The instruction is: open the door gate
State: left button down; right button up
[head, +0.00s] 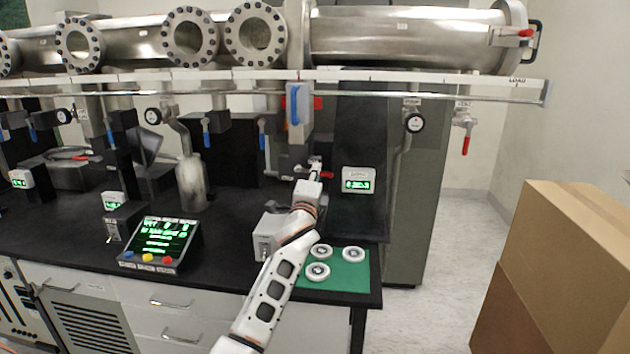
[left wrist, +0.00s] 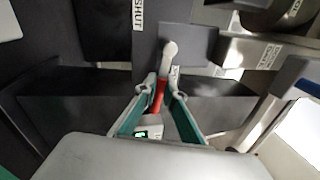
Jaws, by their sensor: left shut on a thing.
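My left arm reaches up over the bench to my left gripper (head: 314,170), which is below the steel tube near a dark valve body (head: 293,155). In the left wrist view, the gripper (left wrist: 163,90) is shut on a red lever (left wrist: 159,98) with a pale rounded end (left wrist: 169,48). The two fingers lie on either side of the lever. A label reading SHUT (left wrist: 138,14) is on the dark body beyond it. In the head view the fingers and lever are small and hard to make out. My right gripper is not in view.
The steel tube (head: 400,38) runs along the top, with a red-handled end door (head: 525,33) at right. A blue handle (head: 294,104) hangs above my gripper. A display box (head: 358,181) stands to its right. Cardboard boxes (head: 575,240) stand at right; floor before them is clear.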

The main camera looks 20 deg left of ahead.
pick_arm(q)
jog(key=shift+r+n+y, duration=0.2)
jog(key=shift+r+n, duration=0.1)
jog(key=shift+n, duration=0.4)
jog(key=shift+r+n+y, duration=0.2)
jog(key=shift+r+n, duration=0.05)
jog(key=shift+n, duration=0.45)
jog(key=shift+r+n, duration=0.3)
jog(key=shift+r, duration=0.15)
jog(key=c, duration=2.1)
grip_release()
jog(key=shift+c, duration=0.2)
jog(key=shift+f, duration=0.15)
jog(key=shift+f, duration=0.1)
jog(key=shift+f, duration=0.1)
jog(key=shift+s+d, duration=0.1)
jog(key=shift+s, duration=0.2)
jog(key=v, duration=1.1)
jog(key=shift+s, duration=0.2)
